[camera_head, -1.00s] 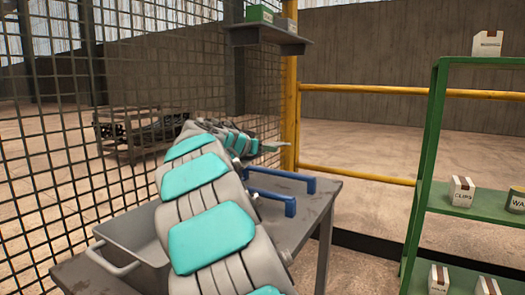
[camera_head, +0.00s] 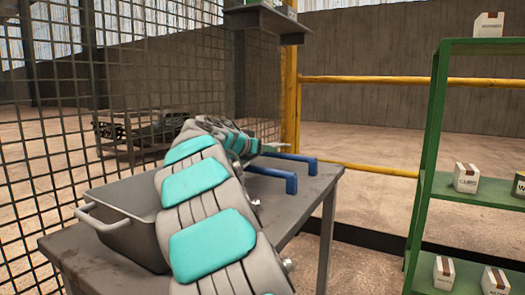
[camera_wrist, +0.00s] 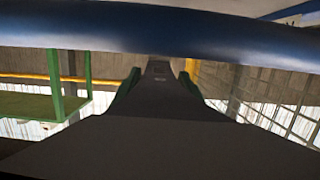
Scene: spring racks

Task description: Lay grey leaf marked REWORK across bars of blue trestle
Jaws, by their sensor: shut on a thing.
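The blue trestle (camera_head: 292,181) stands on the grey table, and two of its blue bar ends show to the right of my arm. The rest of it is hidden behind my arm. My gripper (camera_wrist: 160,85) shows in the wrist view as green fingers on both sides of a dark grey tapering piece, which appears to be the grey leaf (camera_wrist: 160,112). It is shut on it. Small marks near its far end are too small to read. A dark blue curved band crosses the top of the wrist view, close to the camera; I cannot tell whether it is a trestle bar.
A grey bin (camera_head: 108,225) with a handle is on the table (camera_head: 285,225), left of my arm. A wire mesh fence (camera_head: 50,120) stands behind it. A green rack (camera_head: 428,165) with labelled boxes is at right. A small shelf (camera_head: 262,22) hangs above.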

